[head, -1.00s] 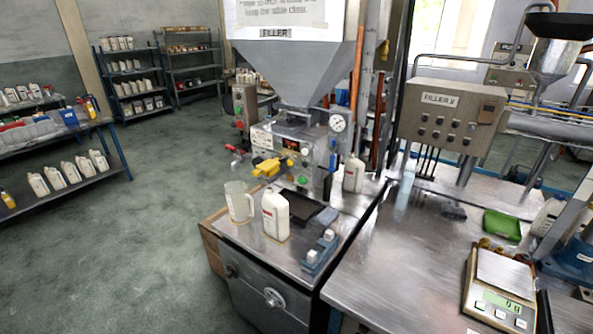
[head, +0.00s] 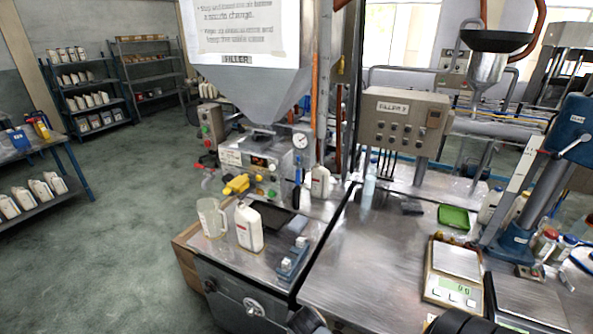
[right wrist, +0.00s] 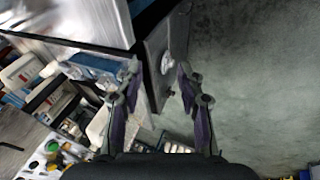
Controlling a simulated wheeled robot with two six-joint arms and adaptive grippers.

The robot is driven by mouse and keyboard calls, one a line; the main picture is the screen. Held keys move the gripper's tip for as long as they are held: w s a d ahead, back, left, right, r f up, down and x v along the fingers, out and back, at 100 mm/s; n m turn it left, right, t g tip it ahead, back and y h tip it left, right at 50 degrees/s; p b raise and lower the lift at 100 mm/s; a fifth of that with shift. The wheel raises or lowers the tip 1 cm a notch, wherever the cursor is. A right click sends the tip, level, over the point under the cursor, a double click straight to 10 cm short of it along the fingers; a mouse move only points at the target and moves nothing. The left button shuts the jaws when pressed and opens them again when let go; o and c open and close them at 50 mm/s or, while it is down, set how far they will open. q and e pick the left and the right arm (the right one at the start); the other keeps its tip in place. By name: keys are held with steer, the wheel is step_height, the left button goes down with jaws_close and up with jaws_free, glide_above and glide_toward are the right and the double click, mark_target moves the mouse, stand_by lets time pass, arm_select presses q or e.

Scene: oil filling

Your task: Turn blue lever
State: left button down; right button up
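The filler machine (head: 262,160) stands left of centre in the head view, under a large grey hopper (head: 250,85). A small blue lever (head: 297,178) hangs upright on its right side, below the round gauge. No gripper is near it in the head view. My right gripper (right wrist: 159,68) is open and empty in the right wrist view, with its two fingers apart. Behind it are a cabinet edge and the green floor. Dark parts, probably my arm, show at the bottom edge of the head view. My left gripper is not in view.
A clear jug (head: 211,217) and a white bottle (head: 249,228) stand on the filler's table. A yellow nozzle (head: 237,184) points left above them. A blue clamp (head: 293,257) lies at the table's front right. A scale (head: 455,278) stands on the right bench. Floor on the left is open.

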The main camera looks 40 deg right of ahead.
steer(key=w+d+r+n+t+h, duration=0.3)
steer(key=w+d+r+n+h, duration=0.3)
steer(key=w+r+n, duration=0.4)
steer(key=w+d+r+n+t+h, duration=0.3)
steer(key=w+d+r+n+h, duration=0.2)
steer(key=w+d+r+n, duration=0.4)
steer(key=w+r+n, duration=0.1)
steer(key=w+r, duration=0.4)
steer(key=r, duration=0.2)
steer(key=shift+w+n+h, duration=0.25)
steer(key=shift+n+h, duration=0.15)
